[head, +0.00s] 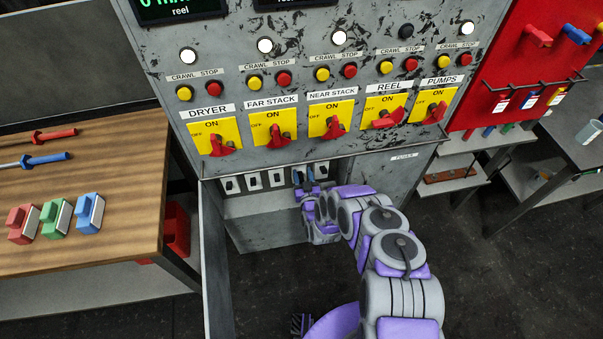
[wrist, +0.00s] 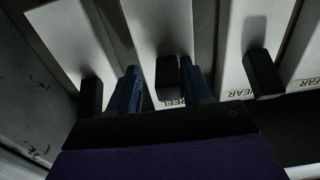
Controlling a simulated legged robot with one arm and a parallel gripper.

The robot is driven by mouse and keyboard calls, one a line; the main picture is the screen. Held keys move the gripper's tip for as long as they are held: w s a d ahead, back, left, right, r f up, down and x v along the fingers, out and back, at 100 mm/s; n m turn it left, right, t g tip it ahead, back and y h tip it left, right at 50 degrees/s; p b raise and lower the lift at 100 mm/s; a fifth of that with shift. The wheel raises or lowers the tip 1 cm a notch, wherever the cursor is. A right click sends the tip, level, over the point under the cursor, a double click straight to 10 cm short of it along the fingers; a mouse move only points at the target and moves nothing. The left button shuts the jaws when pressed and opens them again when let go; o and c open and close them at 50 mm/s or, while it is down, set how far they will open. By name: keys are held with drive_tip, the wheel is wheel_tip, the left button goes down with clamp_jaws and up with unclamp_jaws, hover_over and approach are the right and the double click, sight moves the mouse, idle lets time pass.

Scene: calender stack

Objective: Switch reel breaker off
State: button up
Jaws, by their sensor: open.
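The reel breaker, a white plate lettered REEL (wrist: 155,25), has a black toggle (wrist: 167,75) in the wrist view. My open gripper (wrist: 163,92) has one dark blue finger on each side of this toggle. The right finger is close to it, with a wider gap at the left; contact cannot be told. In the head view my gripper (head: 304,178) is at the right part of the breaker row under the panel's ledge and hides much of the reel breaker. Whether its toggle is on or off cannot be told.
Neighbouring breakers stand close by, including the toggle beside the NEAR lettering (wrist: 262,72) and an unlettered-looking one (wrist: 90,98). Red rotary handles line the panel above, with the REEL handle (head: 388,119) turned differently from the others. A ledge (head: 270,165) runs above the breakers.

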drive_tip(key=shift+s+a+f, duration=0.1)
drive_tip(key=shift+a+f, duration=0.05)
drive_tip(key=shift+a, duration=0.65)
drive_tip(key=c, duration=0.6)
drive_tip(key=shift+d, duration=0.35)
clamp_jaws()
drive_tip(key=shift+a+f+b, duration=0.15)
drive_tip(key=shift+f+b, duration=0.15)
drive_tip(key=shift+b, duration=0.6)
drive_tip(key=shift+f+t+b, duration=0.2)
drive_tip(key=shift+t+b, duration=0.4)
drive_tip(key=shift+b, duration=0.45)
drive_tip(key=shift+t+y+b, duration=0.3)
drive_tip(key=shift+t+b, duration=0.3)
drive_tip(key=shift+b, duration=0.6)
drive_tip(key=shift+r, duration=0.1)
drive_tip(key=o, duration=0.6)
unclamp_jaws()
drive_tip(key=shift+s, duration=0.15)
